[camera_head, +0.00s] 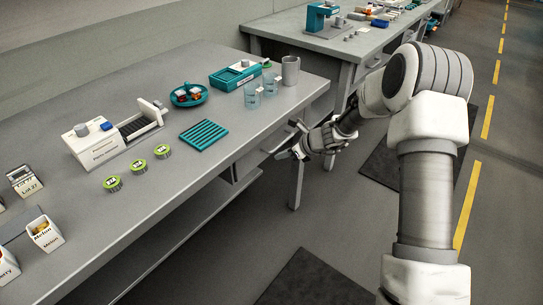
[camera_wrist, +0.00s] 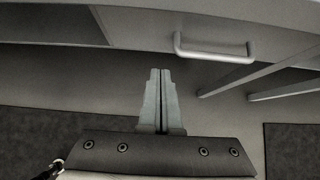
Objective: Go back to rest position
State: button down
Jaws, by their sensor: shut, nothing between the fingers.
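My gripper (camera_head: 284,154) is off the right front edge of the grey table, beside its front and apart from everything on top. In the wrist view my gripper (camera_wrist: 160,72) has its two grey fingers pressed together with nothing between them. It faces a grey table front with a drawer handle (camera_wrist: 213,48). My white and grey arm reaches from the lower right of the head view towards the table. No task object is named apart from my own arm.
The grey table (camera_head: 165,225) holds a white machine (camera_head: 92,145), several green-lidded tins, a teal ribbed mat (camera_head: 204,135), a teal bowl (camera_head: 188,95), clear cups (camera_head: 252,96) and a grey cup (camera_head: 290,70). Labelled boxes (camera_head: 45,233) stand at left. The floor at right is open.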

jog(key=s+d+r+n+h, duration=0.1)
jog(key=s+d+r+n, duration=0.1)
jog(key=s+r+n, duration=0.65)
jog(key=s+d+r+n+h, duration=0.1)
jog(key=s+d+r+n, duration=0.1)
jog(key=s+r+n, duration=0.65)
jog(key=s+d+r+n+h, duration=0.3)
jog(key=s+d+r+n, duration=0.15)
jog(key=s, duration=0.55)
jog(key=s+d+r+n+h, duration=0.2)
jog(key=s+d+r+n, duration=0.3)
jog(key=s, duration=0.6)
notch_tip(320, 180, up, 14)
jog(key=m+p, duration=0.1)
jog(key=p, duration=1.3)
jog(key=shift+w+d, duration=0.3)
jog(key=shift+w, duration=0.1)
